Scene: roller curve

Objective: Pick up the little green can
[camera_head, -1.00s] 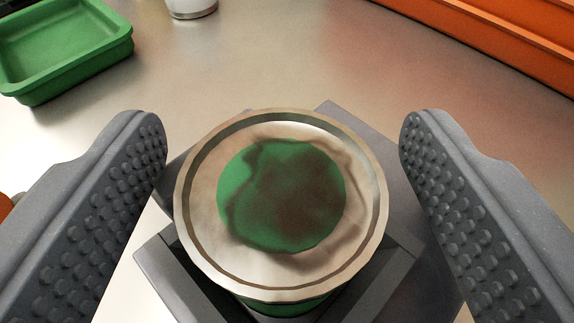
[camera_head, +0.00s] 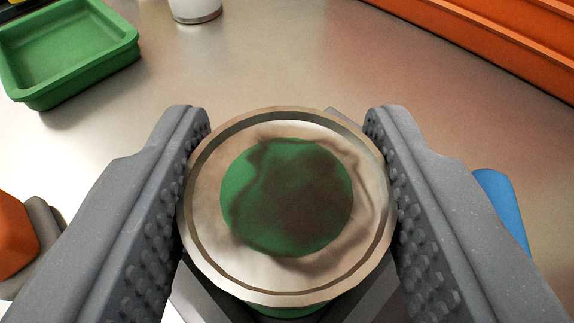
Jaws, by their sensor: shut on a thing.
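The little green can (camera_head: 288,270) is seen from above in the middle of the head camera view. Its lid is round and metallic with a dark-stained green centre, and a strip of green side shows below the rim. My gripper (camera_head: 287,175) is shut on the can, with one studded finger pressed against its left side and the other against its right side. The lower part of the can is hidden by its lid. I cannot tell whether it is lifted off what lies beneath it.
A green tray (camera_head: 75,86) stands at the upper left, with a white cup-like thing (camera_head: 195,10) at the top. An orange ledge (camera_head: 500,45) runs along the upper right. An orange thing (camera_head: 14,240) is at the left and a blue one (camera_head: 503,205) at the right.

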